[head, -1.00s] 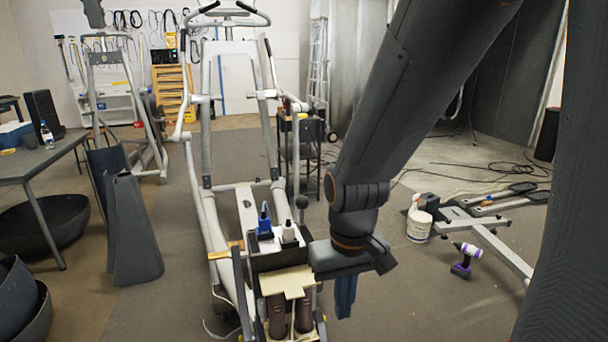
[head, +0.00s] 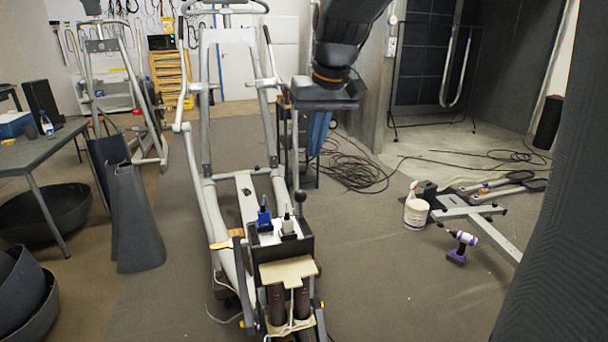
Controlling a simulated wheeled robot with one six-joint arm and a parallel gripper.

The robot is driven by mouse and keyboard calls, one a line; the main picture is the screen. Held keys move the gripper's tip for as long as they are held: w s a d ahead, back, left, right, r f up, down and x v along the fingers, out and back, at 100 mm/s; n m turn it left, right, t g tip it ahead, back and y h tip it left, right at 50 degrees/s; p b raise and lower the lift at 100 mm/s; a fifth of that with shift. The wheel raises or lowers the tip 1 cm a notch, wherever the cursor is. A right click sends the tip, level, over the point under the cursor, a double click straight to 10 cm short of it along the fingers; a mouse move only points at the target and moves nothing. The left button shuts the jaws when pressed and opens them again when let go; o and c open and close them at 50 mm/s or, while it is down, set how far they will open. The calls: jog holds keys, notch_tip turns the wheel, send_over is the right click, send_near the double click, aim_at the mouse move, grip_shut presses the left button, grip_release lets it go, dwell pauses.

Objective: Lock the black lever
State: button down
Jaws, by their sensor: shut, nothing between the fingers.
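A lever with a dark round knob (head: 300,197) stands upright at the front right of the grey elliptical machine (head: 209,190), beside its black front box. I cannot tell from this view whether it is locked. My gripper (head: 319,152) has blue fingers that point down. It is shut and empty, and shows above the lever in the picture, apart from it. How far it is from the lever in depth is unclear.
Blue-topped (head: 264,218) and white-topped bottles stand on the machine's front. Cables (head: 350,168) lie on the floor behind. Open floor lies between.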

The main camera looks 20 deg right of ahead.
jog(key=shift+w+r, duration=0.25)
jog(key=shift+r, duration=0.3)
jog(key=shift+w+r, duration=0.25)
jog(key=shift+r, duration=0.3)
jog(key=p, duration=0.3)
send_near(303, 193)
jog(key=x, duration=0.2)
jog(key=w+x, duration=0.1)
jog(key=x, duration=0.2)
jog(key=shift+w+f, duration=0.1)
jog(key=shift+f, duration=0.3)
jog(key=shift+f+b, duration=0.85)
jog(key=shift+f, duration=0.7)
jog(key=shift+r, duration=0.1)
